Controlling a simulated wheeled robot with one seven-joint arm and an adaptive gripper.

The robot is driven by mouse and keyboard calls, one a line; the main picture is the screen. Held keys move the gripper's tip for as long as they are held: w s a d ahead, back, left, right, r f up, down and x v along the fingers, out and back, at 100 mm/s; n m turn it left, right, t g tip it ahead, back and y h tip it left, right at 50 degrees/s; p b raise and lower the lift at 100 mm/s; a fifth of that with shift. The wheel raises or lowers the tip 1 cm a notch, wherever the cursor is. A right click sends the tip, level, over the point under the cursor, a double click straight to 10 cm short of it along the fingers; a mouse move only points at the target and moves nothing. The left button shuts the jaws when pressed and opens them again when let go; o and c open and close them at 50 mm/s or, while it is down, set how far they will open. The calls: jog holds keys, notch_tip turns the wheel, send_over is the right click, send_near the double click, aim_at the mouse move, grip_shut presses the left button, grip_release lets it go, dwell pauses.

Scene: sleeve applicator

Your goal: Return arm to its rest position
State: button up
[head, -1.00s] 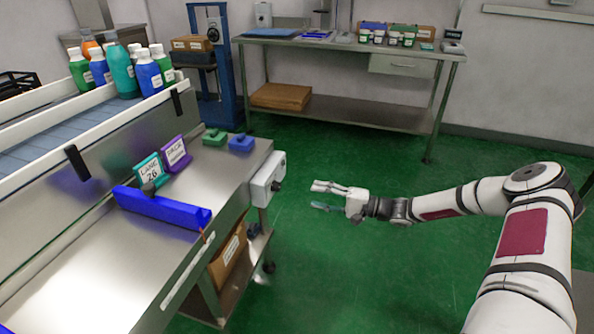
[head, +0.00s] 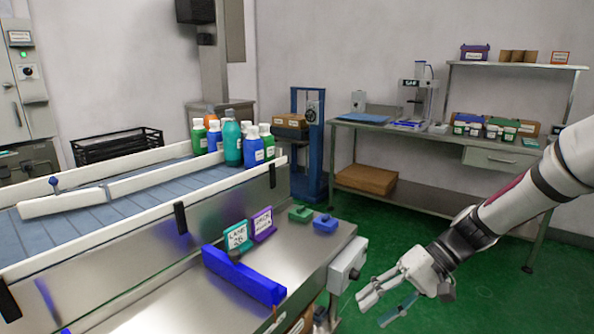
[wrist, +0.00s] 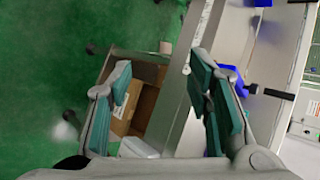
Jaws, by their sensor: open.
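My gripper (head: 390,300) is at the lower right in the head view, beside the right end of the steel bench and over the green floor. Its fingers are apart with nothing between them. My white arm reaches down to it from the right edge. In the wrist view the two teal-padded fingers of my gripper (wrist: 165,95) are spread, with the bench edge and a cardboard box (wrist: 143,108) seen beyond them.
The steel bench (head: 305,250) carries a blue bar (head: 243,275), a teal sign (head: 237,236), a purple sign (head: 262,224), and green and blue blocks. A grey control box (head: 347,265) juts from its end. Bottles (head: 232,143) stand on the conveyor (head: 130,198). A worktable (head: 440,144) stands behind.

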jog(key=s+r+n+h, duration=0.1)
jog(key=s+r+h, duration=0.2)
jog(key=s+r, duration=0.35)
jog(key=s+r+h, duration=0.3)
jog(key=s+r, duration=0.1)
jog(key=s, duration=0.5)
jog(key=s+d+r+t+h, duration=0.1)
jog(key=s+r+h, duration=0.1)
jog(key=s, duration=0.5)
jog(key=s+d+r+t+h, duration=0.1)
jog(key=s+d, duration=0.1)
jog(key=s, duration=0.6)
notch_tip(320, 180, up, 26)
jog(key=t+p, duration=0.3)
jog(key=p, duration=2.1)
jog(key=shift+m+t, duration=0.3)
jog(key=shift+t, duration=0.1)
